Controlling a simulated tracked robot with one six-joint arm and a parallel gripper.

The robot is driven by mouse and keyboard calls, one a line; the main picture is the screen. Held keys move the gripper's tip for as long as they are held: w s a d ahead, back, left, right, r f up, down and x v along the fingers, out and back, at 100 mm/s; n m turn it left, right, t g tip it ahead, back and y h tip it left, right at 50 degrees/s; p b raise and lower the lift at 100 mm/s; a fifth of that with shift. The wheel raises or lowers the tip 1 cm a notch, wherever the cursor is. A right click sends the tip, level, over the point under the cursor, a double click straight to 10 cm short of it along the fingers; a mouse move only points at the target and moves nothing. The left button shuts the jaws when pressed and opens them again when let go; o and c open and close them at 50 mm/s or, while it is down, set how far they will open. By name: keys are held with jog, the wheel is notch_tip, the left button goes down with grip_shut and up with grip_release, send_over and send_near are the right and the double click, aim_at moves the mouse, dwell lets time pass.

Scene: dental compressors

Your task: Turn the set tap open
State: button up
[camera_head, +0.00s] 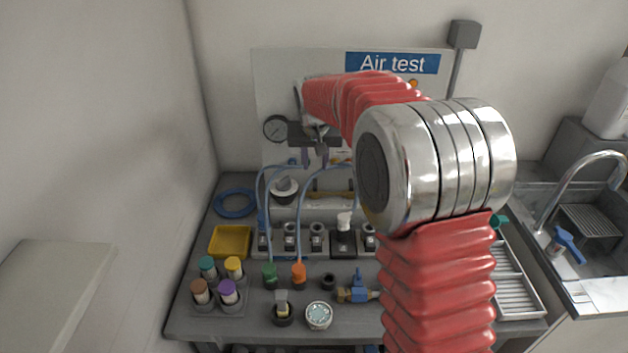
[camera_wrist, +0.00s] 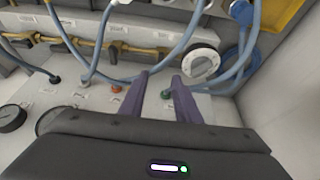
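A round white dial with a grey grip across it (camera_wrist: 202,64) is at the upper right of the wrist view. It also shows in the head view (camera_head: 285,188), low on the Air test panel. It may be the set tap; no readable label confirms this. My gripper (camera_wrist: 161,75) is open and empty, its two purple fingers apart. In the wrist view the dial lies just beyond and right of the fingertips, not between them. In the head view my gripper (camera_head: 314,157) is in front of the panel, above the dial. My arm hides the panel's right part.
Blue hoses (camera_head: 300,205) loop below my gripper. A gauge (camera_head: 276,128) is left of it. A brass valve with a blue handle (camera_head: 358,290) and several coloured caps are on the bench. A yellow tray (camera_head: 230,241) is at left. A sink tap (camera_head: 590,163) is at right.

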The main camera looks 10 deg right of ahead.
aim_at(314, 183)
jog(key=x, duration=1)
jog(key=shift+c, duration=0.5)
grip_shut()
